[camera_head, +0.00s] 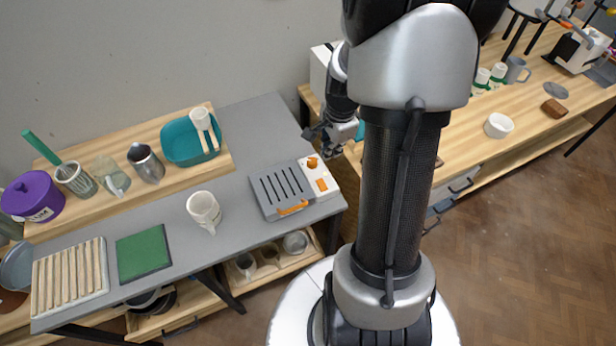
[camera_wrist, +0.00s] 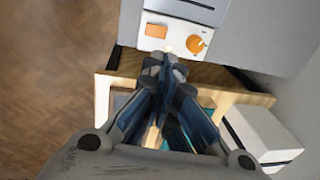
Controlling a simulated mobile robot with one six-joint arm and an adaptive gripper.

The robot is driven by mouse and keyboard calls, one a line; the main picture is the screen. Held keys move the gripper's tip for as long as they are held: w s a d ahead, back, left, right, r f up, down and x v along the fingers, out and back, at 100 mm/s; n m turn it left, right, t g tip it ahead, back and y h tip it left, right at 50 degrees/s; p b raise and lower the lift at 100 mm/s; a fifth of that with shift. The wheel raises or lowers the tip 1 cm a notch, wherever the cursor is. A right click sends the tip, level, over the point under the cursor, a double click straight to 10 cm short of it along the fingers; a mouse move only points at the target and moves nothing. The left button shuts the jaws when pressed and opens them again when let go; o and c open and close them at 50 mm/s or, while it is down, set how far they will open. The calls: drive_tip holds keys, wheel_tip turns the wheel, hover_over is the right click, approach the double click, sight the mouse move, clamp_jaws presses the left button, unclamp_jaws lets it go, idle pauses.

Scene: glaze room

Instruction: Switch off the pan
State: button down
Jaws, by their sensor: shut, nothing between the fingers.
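The pan (camera_head: 279,190) is a grey slotted appliance with an orange front handle, at the right end of the grey worktop. Its white control panel (camera_head: 319,176) carries a round orange knob (camera_head: 312,162) and a rectangular orange switch (camera_head: 321,185). In the wrist view the knob (camera_wrist: 196,44) and the switch (camera_wrist: 156,31) lie on the white panel (camera_wrist: 175,40), with a small pale dot between them. My gripper (camera_head: 318,136) is beyond the panel in the head view. In the wrist view my gripper (camera_wrist: 165,62) is shut and empty, its tips at the panel's lower edge; contact cannot be told.
A white cup (camera_head: 204,208), a green board (camera_head: 143,253) and a ribbed wooden board (camera_head: 71,280) sit on the worktop. A teal basin (camera_head: 190,140) stands on the wooden shelf behind. A white box (camera_wrist: 262,135) lies right of my gripper in the wrist view.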

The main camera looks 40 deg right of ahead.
sight(324, 183)
drive_tip(key=shift+f, duration=0.1)
idle(0.3)
drive_tip(key=f+b, duration=0.1)
drive_tip(key=f, duration=0.3)
drive_tip(key=w+f+b, duration=0.1)
drive_tip(key=f+b, duration=0.1)
drive_tip(key=f, duration=0.3)
drive_tip(key=f+b, duration=0.2)
drive_tip(key=f, duration=0.2)
drive_tip(key=shift+w+d+f, duration=0.25)
drive_tip(key=shift+w+f, duration=0.05)
drive_tip(key=shift+w, duration=0.1)
drive_tip(key=shift+w+r+g+p, duration=0.15)
drive_tip(key=shift+g+p, duration=0.15)
drive_tip(key=shift+p, duration=0.85)
drive_tip(key=shift+w+p, duration=0.1)
drive_tip(key=shift+p, duration=0.65)
drive_tip(key=shift+f, duration=0.5)
